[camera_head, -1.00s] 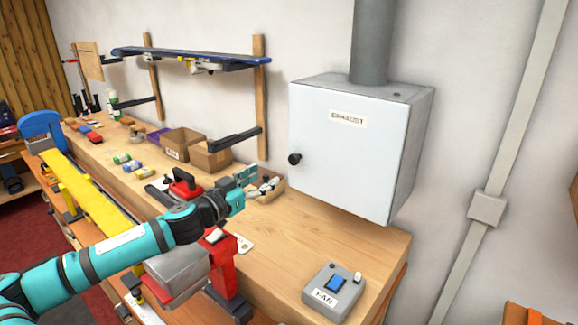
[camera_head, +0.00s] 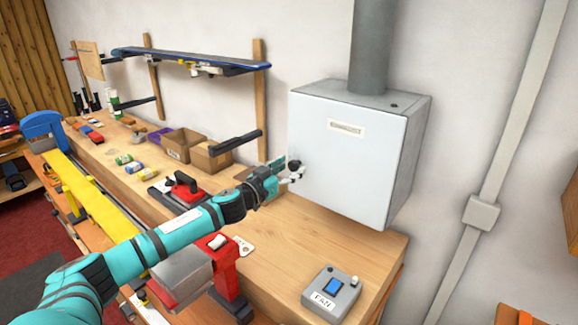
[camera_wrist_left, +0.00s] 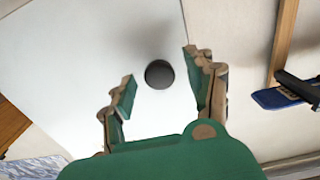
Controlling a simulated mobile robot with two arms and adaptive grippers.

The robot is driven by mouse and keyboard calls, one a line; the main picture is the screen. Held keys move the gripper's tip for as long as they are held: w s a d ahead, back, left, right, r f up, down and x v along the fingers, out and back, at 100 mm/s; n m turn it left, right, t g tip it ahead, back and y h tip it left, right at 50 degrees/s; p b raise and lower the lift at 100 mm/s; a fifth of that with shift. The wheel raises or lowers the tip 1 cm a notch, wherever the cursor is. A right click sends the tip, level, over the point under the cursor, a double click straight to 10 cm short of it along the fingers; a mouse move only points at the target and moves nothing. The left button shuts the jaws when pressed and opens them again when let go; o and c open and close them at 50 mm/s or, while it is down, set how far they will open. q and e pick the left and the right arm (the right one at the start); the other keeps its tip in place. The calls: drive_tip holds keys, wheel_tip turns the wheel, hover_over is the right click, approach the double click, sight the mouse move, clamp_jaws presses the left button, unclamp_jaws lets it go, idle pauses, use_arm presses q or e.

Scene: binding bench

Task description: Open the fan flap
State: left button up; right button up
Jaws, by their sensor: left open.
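The fan flap is the white front door (camera_head: 345,165) of the grey exhaust box on the wall, and it is shut. Its round black knob (camera_head: 294,165) sits at the door's left edge. In the left wrist view the knob (camera_wrist_left: 159,74) lies between and ahead of the fingertips, with the white door (camera_wrist_left: 80,70) behind it. My left gripper (camera_head: 288,169) is open at the knob, with a finger on either side. Whether the fingers touch the knob I cannot tell. My right gripper is not in view.
A grey FAN switch box (camera_head: 331,292) stands at the bench's front right. A red clamp-like tool (camera_head: 228,265) stands below my left arm. Cardboard boxes (camera_head: 211,156) and a wall rack (camera_head: 190,60) are to the left. The bench below the exhaust box is mostly clear.

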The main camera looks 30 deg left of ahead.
use_arm(q)
clamp_jaws()
idle(0.5)
